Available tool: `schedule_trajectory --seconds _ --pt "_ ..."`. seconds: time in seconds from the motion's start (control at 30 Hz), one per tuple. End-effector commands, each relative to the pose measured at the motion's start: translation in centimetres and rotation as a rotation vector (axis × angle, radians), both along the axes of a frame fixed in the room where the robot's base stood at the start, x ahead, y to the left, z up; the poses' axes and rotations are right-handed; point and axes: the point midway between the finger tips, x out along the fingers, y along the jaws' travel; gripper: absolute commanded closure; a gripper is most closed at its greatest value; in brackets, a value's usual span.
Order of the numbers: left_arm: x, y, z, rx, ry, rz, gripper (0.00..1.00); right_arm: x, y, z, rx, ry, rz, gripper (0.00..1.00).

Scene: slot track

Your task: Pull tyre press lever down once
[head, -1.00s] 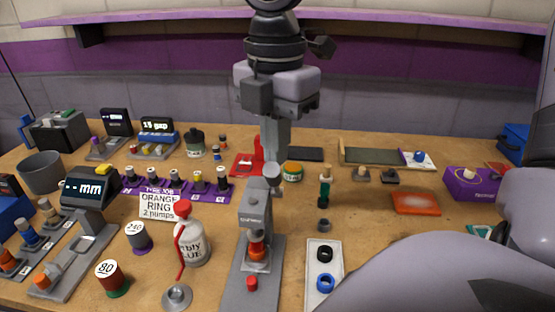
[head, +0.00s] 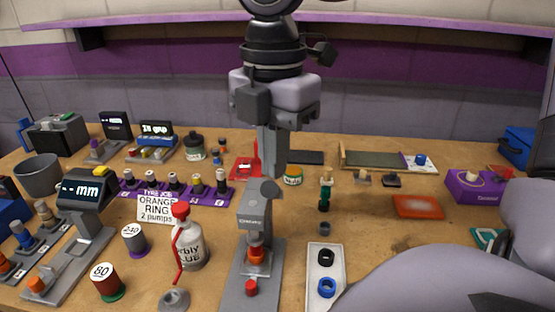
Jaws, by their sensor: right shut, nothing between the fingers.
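The grey tyre press (head: 254,212) stands upright at the front middle of the bench. A dark rounded lever end (head: 270,188) shows at its top. An orange piece (head: 256,254) sits under the press head, and a red knob (head: 251,287) is on the base in front. My right gripper (head: 272,173) points down, shut and empty, with its fingertips right at the lever end. I cannot tell whether they touch it. The rest of the lever is hidden. My left gripper is not in view.
A white glue bottle (head: 189,245) with a red cap stands close left of the press. A white tray (head: 313,277) with a black and a blue ring lies close right. A card (head: 156,208) reads "ORANGE RING 2 pumps".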

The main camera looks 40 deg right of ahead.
Motion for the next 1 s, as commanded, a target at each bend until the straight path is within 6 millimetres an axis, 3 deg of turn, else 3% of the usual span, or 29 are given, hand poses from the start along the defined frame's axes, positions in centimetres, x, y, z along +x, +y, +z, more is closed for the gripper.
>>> schedule_trajectory --seconds 0.7,1.0 --pt "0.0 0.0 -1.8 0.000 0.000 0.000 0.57 -1.0 1.3 -1.2 0.002 0.001 -0.001 1.00" --pt "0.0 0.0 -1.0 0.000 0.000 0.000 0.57 -0.6 0.8 -0.4 0.003 0.001 0.000 1.00"
